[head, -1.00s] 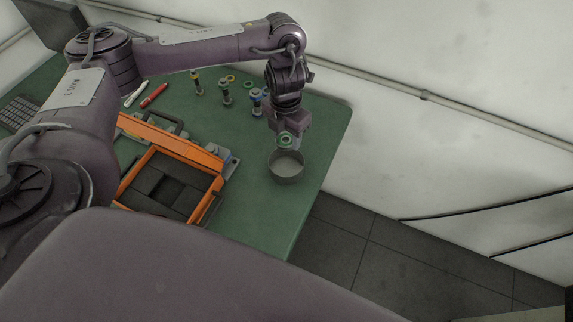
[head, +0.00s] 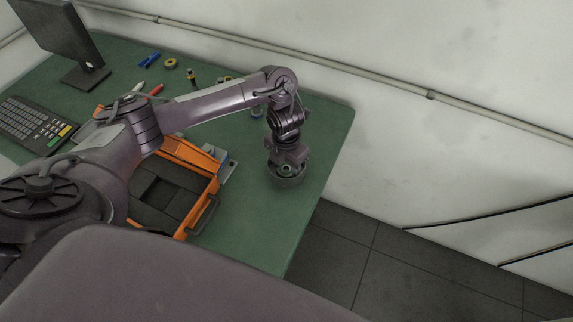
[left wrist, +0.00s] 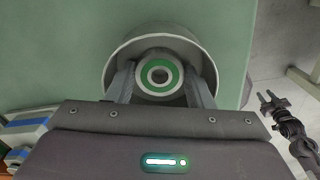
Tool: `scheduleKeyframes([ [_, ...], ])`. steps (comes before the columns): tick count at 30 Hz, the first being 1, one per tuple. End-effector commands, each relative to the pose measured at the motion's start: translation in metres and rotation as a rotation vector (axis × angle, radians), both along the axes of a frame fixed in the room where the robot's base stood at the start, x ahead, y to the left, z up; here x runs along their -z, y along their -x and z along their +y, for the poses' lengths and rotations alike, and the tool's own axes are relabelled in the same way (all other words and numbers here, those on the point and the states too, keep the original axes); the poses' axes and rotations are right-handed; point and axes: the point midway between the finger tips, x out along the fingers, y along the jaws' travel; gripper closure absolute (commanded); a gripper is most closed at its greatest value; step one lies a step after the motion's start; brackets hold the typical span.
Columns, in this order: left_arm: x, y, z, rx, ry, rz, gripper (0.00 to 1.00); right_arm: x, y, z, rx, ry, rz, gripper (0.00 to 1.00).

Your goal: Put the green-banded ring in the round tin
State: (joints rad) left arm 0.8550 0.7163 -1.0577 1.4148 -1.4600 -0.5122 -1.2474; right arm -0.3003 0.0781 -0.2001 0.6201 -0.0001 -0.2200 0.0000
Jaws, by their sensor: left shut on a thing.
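The green-banded ring (left wrist: 146,83) is between the fingers of my left gripper (left wrist: 160,85), which is shut on it. In the left wrist view the ring lies within the outline of the round tin (left wrist: 122,51). In the head view my left gripper (head: 287,165) reaches down into the mouth of the tin (head: 288,182), with the ring (head: 286,169) low at the fingertips. I cannot tell whether the ring touches the tin's floor. My right gripper is not seen in the head view; an arm end at the right of the left wrist view (left wrist: 272,103) appears to be its open jaws.
An orange case (head: 183,233) with dark foam stands open left of the tin. A keyboard (head: 36,124) and a monitor (head: 60,35) are at the left. Loose rings and markers lie at the back. The green table's (head: 262,245) right edge is close to the tin.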

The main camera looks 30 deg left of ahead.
Motion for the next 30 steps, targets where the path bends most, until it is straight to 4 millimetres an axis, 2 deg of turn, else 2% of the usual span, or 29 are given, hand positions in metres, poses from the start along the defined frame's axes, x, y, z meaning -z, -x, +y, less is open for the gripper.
scheduleKeyframes([
  [5, 0.004, 0.000, 0.000, 0.000, 0.000, 0.000, 0.80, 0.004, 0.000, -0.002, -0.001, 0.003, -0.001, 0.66],
  [6, 0.003, 0.000, 0.000, 0.000, 0.000, 0.000, 0.50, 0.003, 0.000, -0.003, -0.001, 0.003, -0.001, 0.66],
  [8, 0.003, 0.000, 0.000, 0.000, 0.000, 0.000, 0.44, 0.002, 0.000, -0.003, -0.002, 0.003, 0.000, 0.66],
  [15, 0.002, 0.000, 0.000, 0.000, 0.000, 0.000, 0.44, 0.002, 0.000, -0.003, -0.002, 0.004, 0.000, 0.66],
  [19, -0.006, -0.001, 0.000, 0.001, -0.001, -0.002, 0.44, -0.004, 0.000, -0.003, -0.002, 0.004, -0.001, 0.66],
  [23, -0.029, -0.001, 0.001, 0.003, -0.002, -0.005, 0.44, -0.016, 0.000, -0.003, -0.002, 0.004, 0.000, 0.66],
  [30, -0.083, -0.001, 0.002, 0.002, -0.003, -0.006, 0.44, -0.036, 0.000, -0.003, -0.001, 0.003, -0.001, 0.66],
])
